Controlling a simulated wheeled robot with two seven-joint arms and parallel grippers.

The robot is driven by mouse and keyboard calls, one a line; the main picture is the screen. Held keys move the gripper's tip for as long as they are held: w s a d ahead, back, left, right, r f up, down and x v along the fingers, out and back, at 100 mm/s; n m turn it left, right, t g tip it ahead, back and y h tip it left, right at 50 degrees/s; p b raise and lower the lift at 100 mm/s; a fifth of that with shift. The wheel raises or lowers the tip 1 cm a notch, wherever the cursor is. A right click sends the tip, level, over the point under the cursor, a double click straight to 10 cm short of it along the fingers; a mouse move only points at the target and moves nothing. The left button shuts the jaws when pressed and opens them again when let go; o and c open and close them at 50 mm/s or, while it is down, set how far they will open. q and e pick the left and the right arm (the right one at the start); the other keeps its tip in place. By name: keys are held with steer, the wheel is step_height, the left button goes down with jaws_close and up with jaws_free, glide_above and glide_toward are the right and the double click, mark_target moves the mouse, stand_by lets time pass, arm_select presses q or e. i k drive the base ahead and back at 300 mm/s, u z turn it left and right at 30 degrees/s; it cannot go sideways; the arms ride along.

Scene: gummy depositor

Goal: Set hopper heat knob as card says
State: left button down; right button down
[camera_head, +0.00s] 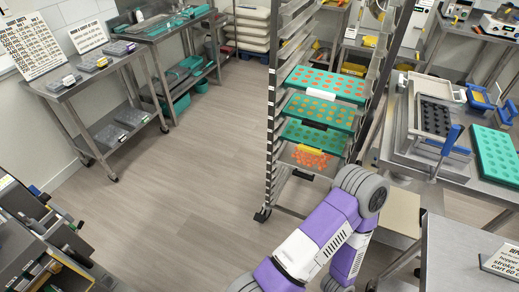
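A white card (500,262) with black print lies on a steel surface (445,262) at the lower right. It is cut off by the picture's edge; a line on it seems to read "hopper", but its values are too small to read. I cannot make out a hopper heat knob in this view. A purple and white arm of mine (318,238) reaches up from the bottom, right of the middle. Neither of my grippers shows.
A tall rack (271,130) with green trays (327,84) stands in the middle. A steel bench (395,150) at right holds a blue-handled device and a green mould (494,155). Carts (75,88) line the left wall. The floor (190,190) between is clear.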

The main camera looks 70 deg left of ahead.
mark_target(44, 197)
steer(key=u, duration=0.85)
steer(key=k, duration=0.1)
steer(key=u, duration=4.2)
steer(key=k, duration=0.5)
steer(key=z, duration=2.25)
steer(key=i, duration=1.35)
steer(key=u, duration=0.8)
